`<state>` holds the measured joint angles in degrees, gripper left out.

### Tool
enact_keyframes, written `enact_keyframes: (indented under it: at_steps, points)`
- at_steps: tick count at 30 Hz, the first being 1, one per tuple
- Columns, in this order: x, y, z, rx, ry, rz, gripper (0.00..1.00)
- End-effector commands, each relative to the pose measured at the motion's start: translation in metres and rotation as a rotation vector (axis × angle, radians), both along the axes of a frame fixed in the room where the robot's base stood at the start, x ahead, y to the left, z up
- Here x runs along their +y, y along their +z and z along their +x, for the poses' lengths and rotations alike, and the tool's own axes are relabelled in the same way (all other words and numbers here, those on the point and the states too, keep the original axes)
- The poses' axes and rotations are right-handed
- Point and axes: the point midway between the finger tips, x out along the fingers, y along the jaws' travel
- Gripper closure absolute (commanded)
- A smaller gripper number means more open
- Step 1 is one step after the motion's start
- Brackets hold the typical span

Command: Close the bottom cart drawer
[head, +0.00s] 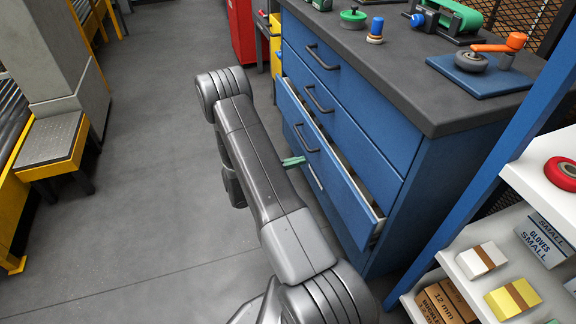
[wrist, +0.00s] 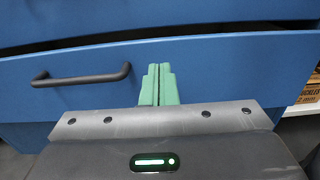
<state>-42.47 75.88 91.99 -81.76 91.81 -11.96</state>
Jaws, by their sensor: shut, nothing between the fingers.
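The blue cart (head: 440,185) stands right of centre in the head view. Its low drawer (head: 345,190) is pulled partly out, with a dark gap along its top edge; the drawers above it look shut. In the wrist view the blue drawer front (wrist: 230,75) spans the picture, with its dark bar handle (wrist: 82,77) on the left. My gripper (wrist: 158,72) has green fingers pressed together, empty, pointing at the drawer front right of the handle. Whether the tips touch it I cannot tell. In the head view my gripper (head: 293,162) is mostly hidden behind my arm.
A white shelf (head: 545,175) with boxes and a red roll stands at the right, by a blue post (head: 490,165). A yellow step (head: 55,150) is at the left. The grey floor (head: 145,190) between is clear. Tools lie on the cart top.

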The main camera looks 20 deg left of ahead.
Motion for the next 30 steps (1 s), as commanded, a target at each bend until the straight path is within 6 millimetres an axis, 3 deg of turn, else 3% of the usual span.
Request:
enact_keyframes:
  at_steps: [6,12,30]
  points:
    - [-0.036,-0.002,0.023,0.0,-0.004,0.0,1.0]
    - [-0.056,-0.001,0.037,0.001,-0.002,0.001,1.0]
    - [-0.069,0.0,0.046,0.001,-0.003,0.001,1.0]
